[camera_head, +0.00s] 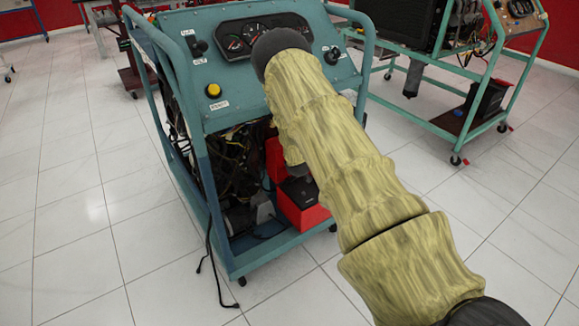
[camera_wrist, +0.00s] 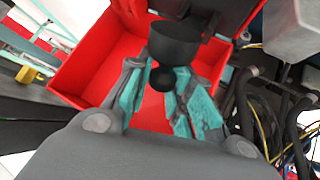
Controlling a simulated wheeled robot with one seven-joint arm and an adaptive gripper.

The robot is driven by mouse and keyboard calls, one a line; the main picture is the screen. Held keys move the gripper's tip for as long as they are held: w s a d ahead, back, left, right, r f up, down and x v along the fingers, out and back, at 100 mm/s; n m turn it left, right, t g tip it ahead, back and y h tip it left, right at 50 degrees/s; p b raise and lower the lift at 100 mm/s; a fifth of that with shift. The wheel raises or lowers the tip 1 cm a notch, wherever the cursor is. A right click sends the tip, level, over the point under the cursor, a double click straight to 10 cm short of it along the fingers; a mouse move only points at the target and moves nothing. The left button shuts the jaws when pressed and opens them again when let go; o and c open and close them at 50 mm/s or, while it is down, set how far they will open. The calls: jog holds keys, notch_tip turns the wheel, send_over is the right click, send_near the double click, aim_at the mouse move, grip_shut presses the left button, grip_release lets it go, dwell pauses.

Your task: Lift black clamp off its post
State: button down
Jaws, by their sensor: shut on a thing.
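The black clamp (camera_wrist: 174,42) shows in the wrist view as a dark cup-like piece with a rounded knob below it. My gripper (camera_wrist: 172,92) has teal finger pads on either side of the knob and is shut on the clamp. Behind them is the red box (camera_wrist: 92,75), with its inside and side walls showing. I cannot make out the post, nor whether the clamp still touches it. In the head view my sleeved arm reaches down over the trainer and hides most of the gripper area; the red box (camera_head: 302,215) shows low in the frame.
The teal engine trainer (camera_head: 203,180) has a gauge panel on top and tubular rails close to my arm. Loose wires (camera_wrist: 285,120) and a grey block (camera_wrist: 292,28) lie right of the gripper. A second trainer (camera_head: 440,70) stands behind right.

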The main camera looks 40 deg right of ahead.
jog(key=shift+w+r, duration=0.1)
jog(key=shift+w, duration=0.8)
jog(key=c, duration=1.3)
grip_release()
jog(key=shift+a, duration=0.15)
jog(key=v, duration=1.2)
jog(key=shift+f, duration=0.2)
